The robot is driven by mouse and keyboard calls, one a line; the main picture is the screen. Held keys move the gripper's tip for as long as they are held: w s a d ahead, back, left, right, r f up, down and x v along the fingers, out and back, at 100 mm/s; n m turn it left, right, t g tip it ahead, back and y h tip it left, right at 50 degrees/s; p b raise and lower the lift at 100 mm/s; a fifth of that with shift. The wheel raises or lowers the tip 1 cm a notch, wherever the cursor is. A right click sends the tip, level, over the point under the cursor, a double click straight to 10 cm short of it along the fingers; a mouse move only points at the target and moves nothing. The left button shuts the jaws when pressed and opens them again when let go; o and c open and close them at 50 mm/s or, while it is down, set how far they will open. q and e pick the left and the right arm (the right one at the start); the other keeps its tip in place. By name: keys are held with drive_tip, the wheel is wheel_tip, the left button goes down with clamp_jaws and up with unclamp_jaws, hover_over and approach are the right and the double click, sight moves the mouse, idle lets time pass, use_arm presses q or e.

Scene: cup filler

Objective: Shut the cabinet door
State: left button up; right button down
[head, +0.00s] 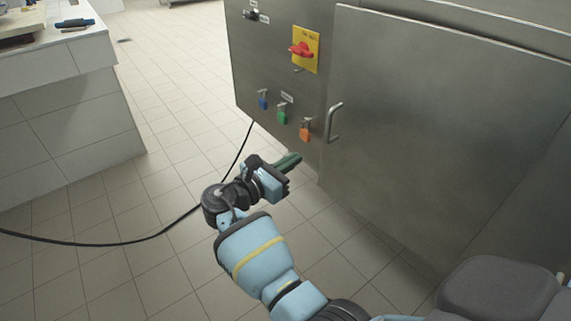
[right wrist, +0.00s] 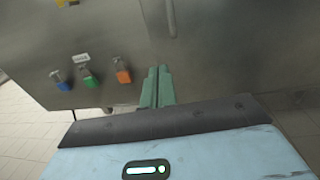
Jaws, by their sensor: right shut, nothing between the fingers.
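The cabinet door (head: 430,130) is a large steel panel on the right in the head view, with a vertical bar handle (head: 334,122) near its left edge. The door looks flush with the cabinet front or nearly so; I cannot tell whether a small gap is left. My right gripper (head: 294,162) is shut and empty, below and left of the handle and apart from it. In the right wrist view the shut fingers (right wrist: 158,84) point up toward the steel front, with the handle (right wrist: 170,18) beyond them. My left gripper is not in view.
The steel cabinet (head: 255,65) carries a red rotary switch (head: 301,49) on a yellow plate and blue (head: 263,102), green (head: 282,116) and orange padlocks (head: 305,133). A black cable (head: 120,243) crosses the floor at left. A tiled counter (head: 60,110) stands far left. Tiled floor lies between.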

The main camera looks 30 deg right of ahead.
drive_tip(key=w+d+b, duration=0.2)
drive_tip(key=d, duration=0.7)
drive_tip(key=shift+d, duration=0.4)
drive_tip(key=shift+d, duration=0.1)
